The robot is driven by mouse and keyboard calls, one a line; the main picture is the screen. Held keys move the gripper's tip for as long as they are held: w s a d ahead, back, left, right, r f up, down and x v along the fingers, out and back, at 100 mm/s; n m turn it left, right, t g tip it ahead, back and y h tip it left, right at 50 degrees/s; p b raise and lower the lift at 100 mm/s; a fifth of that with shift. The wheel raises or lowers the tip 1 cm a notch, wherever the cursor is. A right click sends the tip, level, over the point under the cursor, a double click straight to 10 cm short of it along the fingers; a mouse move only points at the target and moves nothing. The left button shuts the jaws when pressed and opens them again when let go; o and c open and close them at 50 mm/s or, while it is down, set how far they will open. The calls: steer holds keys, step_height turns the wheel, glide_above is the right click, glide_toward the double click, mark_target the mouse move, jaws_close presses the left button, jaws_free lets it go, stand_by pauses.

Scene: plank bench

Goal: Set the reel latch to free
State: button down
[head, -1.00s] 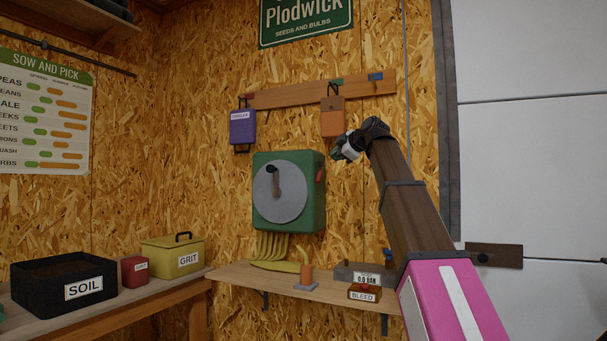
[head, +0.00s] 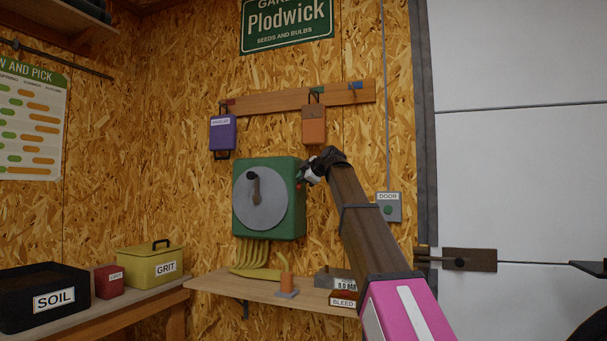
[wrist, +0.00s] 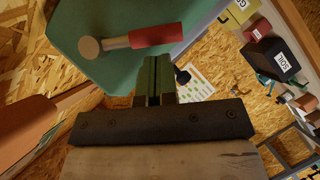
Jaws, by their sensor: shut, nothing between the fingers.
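The hose reel is a green box (head: 290,224) on the wall with a grey disc (head: 255,212) and a dark crank handle on its front. The reel latch, a red lever (wrist: 157,35) with a round tan pivot, shows on the green side of the box in the wrist view. My gripper (head: 304,177) is at the right side of the reel box, near its upper part. In the wrist view my gripper (wrist: 153,70) has its fingers together and empty, just below the red lever in the picture. I cannot tell whether the fingers touch it. In the head view my gripper mostly hides the latch.
A purple box (head: 222,133) and an orange box (head: 314,126) hang from a rail above the reel. A shelf (head: 215,283) below holds a hose nozzle stand and a gauge. A DOOR switch box (head: 388,207) is on the wall to the right.

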steer(key=shift+w+f, duration=0.3)
steer(key=shift+w, duration=0.05)
steer(key=shift+w+d+f, duration=0.1)
steer(key=shift+w+f, duration=0.3)
